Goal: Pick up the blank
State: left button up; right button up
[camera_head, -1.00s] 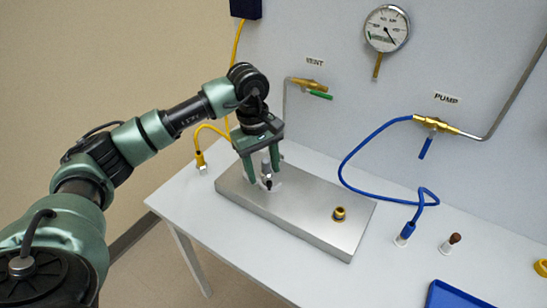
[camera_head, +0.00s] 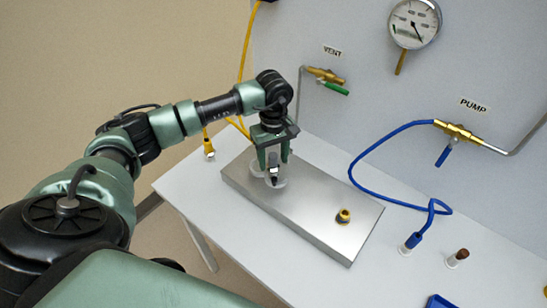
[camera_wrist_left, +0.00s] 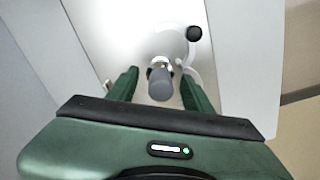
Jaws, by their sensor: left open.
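A grey, round-ended upright piece, which looks like the blank (camera_head: 272,159), stands on the left part of the metal plate (camera_head: 315,225). In the left wrist view the blank (camera_wrist_left: 160,84) shows end-on with a light metal collar at its base. A whitish ring (camera_wrist_left: 168,42) with a black knob (camera_wrist_left: 194,33) lies close by its base; I cannot tell whether it goes around it. My left gripper (camera_head: 272,172) points down over the plate, open, with one finger on each side of the blank. The left wrist view shows the open fingers (camera_wrist_left: 157,76) too. My right gripper is not seen.
A brass fitting (camera_head: 343,216) sits on the plate's right part. A blue hose (camera_head: 375,145) runs from the pump valve (camera_head: 455,131) to the table. A brown-topped piece (camera_head: 461,255) stands at right. A yellow cable (camera_head: 245,50) hangs behind the arm.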

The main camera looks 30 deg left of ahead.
pick_arm(q)
jog(key=shift+f, duration=0.1)
jog(key=c, duration=1.1)
grip_shut()
